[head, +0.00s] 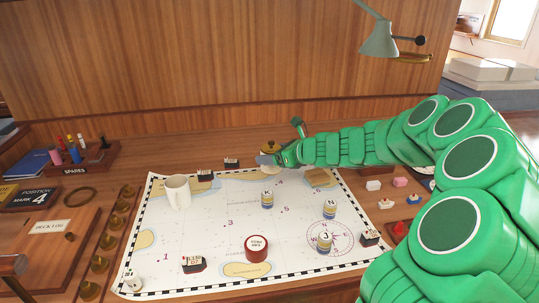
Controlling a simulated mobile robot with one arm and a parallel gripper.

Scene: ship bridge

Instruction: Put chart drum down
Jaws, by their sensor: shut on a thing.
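My gripper (279,157), at the end of my green arm, is at the far edge of the white chart (200,230). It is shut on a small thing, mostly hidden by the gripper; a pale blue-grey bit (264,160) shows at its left. I take this as the chart drum, but its shape and label cannot be made out. I cannot tell whether it touches the chart. Three striped blue, cream and yellow drums stand upright on the chart: one near the middle (267,200), one at the right (330,209), and one marked 3 (324,243) on the compass rose.
A white mug (178,191), a red round tin (257,249) and small dark blocks (193,264) stand on the chart. A brass piece (270,146) is just behind my gripper. Small blocks (386,203) lie right of the chart. The chart's left middle is clear.

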